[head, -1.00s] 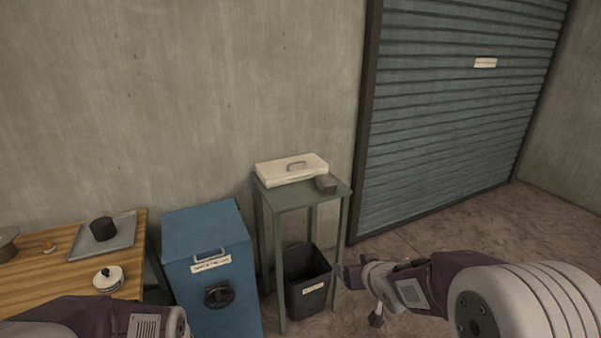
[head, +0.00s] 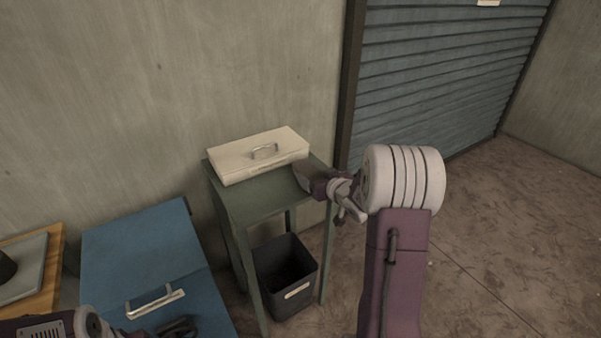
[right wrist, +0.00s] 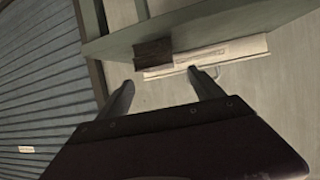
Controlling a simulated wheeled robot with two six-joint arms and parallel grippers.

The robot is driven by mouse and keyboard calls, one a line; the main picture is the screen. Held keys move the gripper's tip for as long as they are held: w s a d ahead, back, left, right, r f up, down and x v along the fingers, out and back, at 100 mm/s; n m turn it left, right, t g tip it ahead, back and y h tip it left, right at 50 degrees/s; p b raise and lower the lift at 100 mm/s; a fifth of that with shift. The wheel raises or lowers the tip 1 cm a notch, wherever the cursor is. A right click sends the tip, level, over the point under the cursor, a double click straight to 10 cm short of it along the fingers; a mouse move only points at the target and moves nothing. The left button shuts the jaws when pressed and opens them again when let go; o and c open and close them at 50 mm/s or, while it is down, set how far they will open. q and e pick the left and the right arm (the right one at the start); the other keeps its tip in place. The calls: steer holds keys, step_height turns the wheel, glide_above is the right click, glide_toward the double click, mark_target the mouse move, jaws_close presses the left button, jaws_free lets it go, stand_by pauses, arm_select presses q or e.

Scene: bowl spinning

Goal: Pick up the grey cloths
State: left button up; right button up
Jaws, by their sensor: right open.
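A small dark grey-brown block (right wrist: 152,53), which looks like the folded grey cloths, lies at the edge of the green side table (head: 255,205), beside the cream box. In the head view it is mostly or wholly hidden by my right gripper (head: 304,178), which is over the table's right end. In the right wrist view my right gripper (right wrist: 160,79) is open and empty, and the block shows just beyond and between its fingertips, apart from them.
The cream box (head: 260,155) with a metal handle covers the table's back. A dark bin (head: 286,280) stands below. A blue cabinet (head: 145,255) is left of the table, a wooden bench (head: 55,275) further left. The floor right of the table is clear.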

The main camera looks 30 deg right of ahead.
mark_target(311, 173)
steer(key=x, duration=0.3)
steer(key=shift+w+d+f, duration=0.2)
steer(key=shift+d+f, duration=0.15)
steer(key=shift+d, duration=0.05)
arm_select(q)
steer(key=shift+s+f, duration=0.1)
arm_select(e)
steer(key=shift+w, duration=0.1)
